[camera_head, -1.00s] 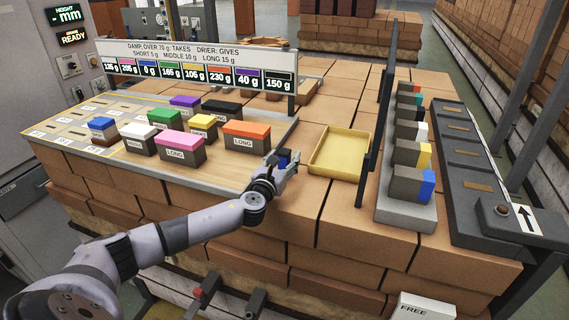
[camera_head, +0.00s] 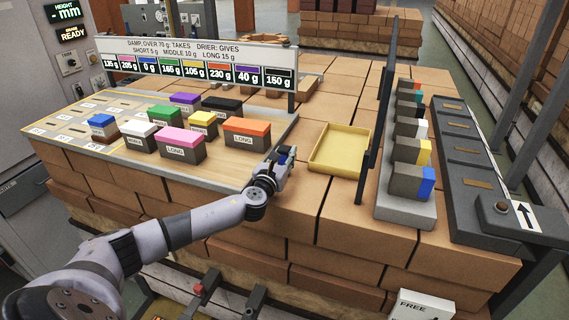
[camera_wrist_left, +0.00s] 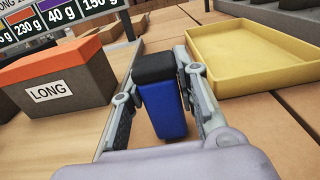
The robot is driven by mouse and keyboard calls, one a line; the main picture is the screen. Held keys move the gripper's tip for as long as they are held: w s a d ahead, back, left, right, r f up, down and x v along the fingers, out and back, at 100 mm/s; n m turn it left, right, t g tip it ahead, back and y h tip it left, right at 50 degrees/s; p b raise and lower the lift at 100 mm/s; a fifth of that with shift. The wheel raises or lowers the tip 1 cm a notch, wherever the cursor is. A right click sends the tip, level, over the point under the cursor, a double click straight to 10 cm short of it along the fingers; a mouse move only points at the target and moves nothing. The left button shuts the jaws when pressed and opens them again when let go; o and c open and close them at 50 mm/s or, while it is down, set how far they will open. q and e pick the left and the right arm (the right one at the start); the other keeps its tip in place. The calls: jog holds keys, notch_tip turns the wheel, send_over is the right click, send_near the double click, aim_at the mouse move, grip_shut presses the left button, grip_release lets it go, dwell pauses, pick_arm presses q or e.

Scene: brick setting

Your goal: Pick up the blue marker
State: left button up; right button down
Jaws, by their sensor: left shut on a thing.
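The blue marker (camera_wrist_left: 166,108), a blocky blue body with a black top, stands between the fingers of my left gripper (camera_head: 282,164) in the left wrist view. The left gripper is shut on it, with one finger on each side. In the head view the marker (camera_head: 284,153) is small and mostly hidden by the fingers. It is at the right front corner of the wooden board, left of the yellow tray. I cannot tell whether it touches the surface below. My right gripper is not in view.
The yellow tray (camera_head: 312,163) is empty, just right of the gripper. An orange-topped LONG block (camera_head: 246,132) and several other coloured blocks stand on the board to the left. A dark upright panel (camera_head: 377,110) and a grey rack of blocks (camera_head: 408,213) are farther right.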

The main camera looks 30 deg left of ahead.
pick_arm(q)
grip_shut()
jog(key=shift+r, duration=0.15)
notch_tip(320, 180, up, 20)
dwell(0.3)
